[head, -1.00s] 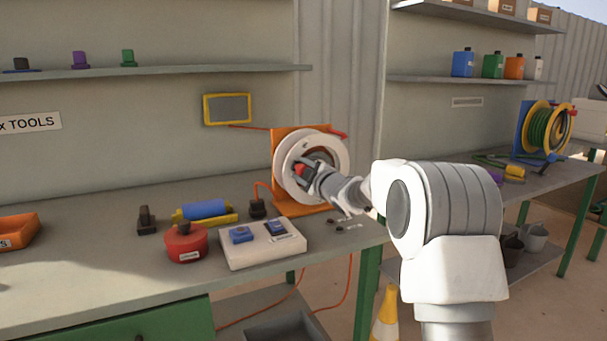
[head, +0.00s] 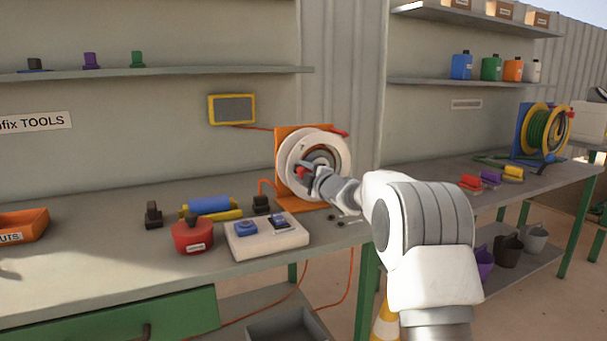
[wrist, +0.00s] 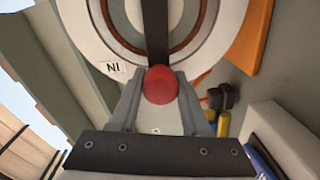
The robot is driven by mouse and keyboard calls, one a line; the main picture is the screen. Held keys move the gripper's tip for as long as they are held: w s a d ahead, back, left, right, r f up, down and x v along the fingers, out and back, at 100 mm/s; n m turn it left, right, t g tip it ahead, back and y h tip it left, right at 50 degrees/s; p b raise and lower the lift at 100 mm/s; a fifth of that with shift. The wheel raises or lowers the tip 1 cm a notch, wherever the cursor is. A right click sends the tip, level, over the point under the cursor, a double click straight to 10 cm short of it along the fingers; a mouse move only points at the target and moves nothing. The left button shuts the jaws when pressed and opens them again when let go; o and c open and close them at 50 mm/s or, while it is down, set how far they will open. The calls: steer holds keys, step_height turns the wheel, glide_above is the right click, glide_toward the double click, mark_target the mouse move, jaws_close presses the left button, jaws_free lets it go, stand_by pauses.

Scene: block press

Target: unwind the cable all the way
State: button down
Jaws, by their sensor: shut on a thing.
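The cable reel (head: 340,152) is a white disc on an orange stand (head: 297,203) at the back of the bench. My gripper (head: 304,174) is at the reel's front face, shut on its red crank knob. In the wrist view the red knob (wrist: 161,84) sits between my two fingers, at the end of a dark crank arm (wrist: 156,30). Orange cable (head: 267,187) shows at the left of the stand, and orange cable hangs below the bench (head: 349,285). How much cable is left on the drum is hidden by the disc.
On the bench (head: 130,262) left of the reel are a white switch box (head: 265,245), a red round container (head: 192,238) and a blue roller (head: 208,205). A second reel with green hose (head: 541,132) stands on the right bench. A traffic cone (head: 386,325) stands below.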

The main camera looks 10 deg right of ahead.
steer(key=shift+f, duration=0.1)
steer(key=shift+c, duration=1.9)
jaws_free()
steer(key=p+v, duration=0.1)
steer(key=v, duration=1.6)
steer(key=shift+s, duration=0.3)
